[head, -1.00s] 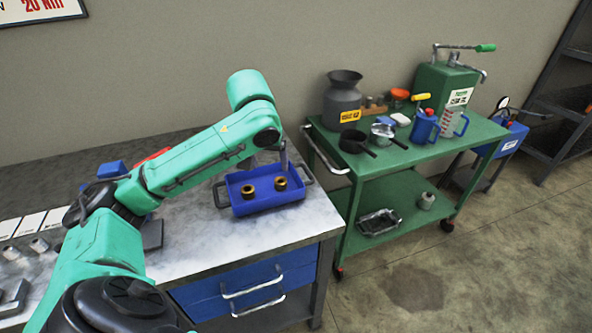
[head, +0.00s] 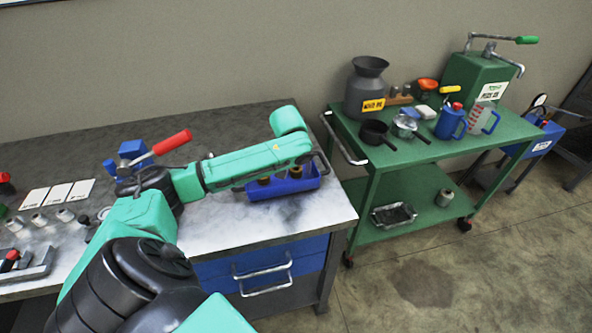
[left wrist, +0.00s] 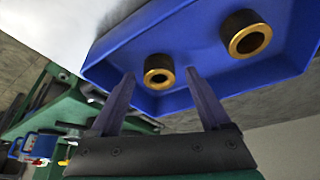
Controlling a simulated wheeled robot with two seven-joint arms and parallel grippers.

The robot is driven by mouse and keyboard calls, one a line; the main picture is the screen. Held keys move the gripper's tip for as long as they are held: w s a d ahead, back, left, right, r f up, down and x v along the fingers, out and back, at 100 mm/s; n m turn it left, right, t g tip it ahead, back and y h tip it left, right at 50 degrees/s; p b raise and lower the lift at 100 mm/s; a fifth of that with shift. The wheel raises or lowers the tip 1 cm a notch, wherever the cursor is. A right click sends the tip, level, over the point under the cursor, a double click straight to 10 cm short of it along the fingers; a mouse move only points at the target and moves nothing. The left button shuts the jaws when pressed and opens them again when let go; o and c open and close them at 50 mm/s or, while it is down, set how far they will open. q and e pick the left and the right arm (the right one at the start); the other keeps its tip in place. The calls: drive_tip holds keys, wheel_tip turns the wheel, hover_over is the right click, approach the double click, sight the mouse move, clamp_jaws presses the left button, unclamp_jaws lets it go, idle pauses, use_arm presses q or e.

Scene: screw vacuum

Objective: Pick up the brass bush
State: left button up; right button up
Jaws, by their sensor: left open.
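Two brass bushes with dark outer sleeves stand apart in a blue tray (head: 262,194) on the bench. In the left wrist view, the nearer bush (left wrist: 158,71) lies in line with the gap between the fingertips of my left gripper (left wrist: 160,77). The gripper is open and empty; I cannot tell how far its tips are above the tray floor. The other bush (left wrist: 247,34) is to the upper right, outside the fingers. My right gripper is not in view.
A red-handled tool (head: 172,143) is on the bench behind the arm. Small metal parts and white cards (head: 57,194) lie at the left. A green cart (head: 363,163) with containers stands to the right.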

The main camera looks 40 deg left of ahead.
use_arm(q)
drive_tip(key=c, duration=0.3)
clamp_jaws()
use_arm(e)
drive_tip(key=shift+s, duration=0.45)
use_arm(q)
drive_tip(key=shift+r, duration=0.15)
